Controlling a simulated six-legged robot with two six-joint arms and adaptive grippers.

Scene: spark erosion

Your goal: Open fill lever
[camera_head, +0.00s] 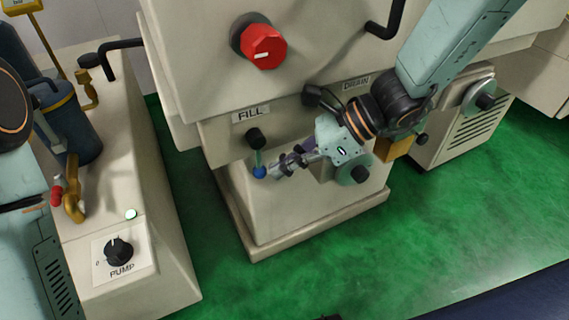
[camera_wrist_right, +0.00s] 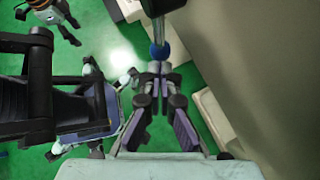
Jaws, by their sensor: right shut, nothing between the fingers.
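The fill lever hangs under the FILL label (camera_head: 251,114) on the machine front. It has a black pivot (camera_head: 256,138), a short shaft pointing down and a blue ball (camera_head: 260,172) at its end. My right gripper (camera_head: 277,170) is just right of the blue ball, its fingers pointing at it. In the right wrist view the ball (camera_wrist_right: 159,52) sits just beyond the closed fingertips (camera_wrist_right: 160,74). The fingers are together with nothing between them. Whether they touch the ball I cannot tell. My left gripper is not clearly seen.
A red knob (camera_head: 264,46) is above the FILL label. The DRAIN label (camera_head: 356,84) is to its right, partly behind my right arm. A pump cabinet with a black PUMP dial (camera_head: 118,251) stands at left. Green floor (camera_head: 420,240) is open in front.

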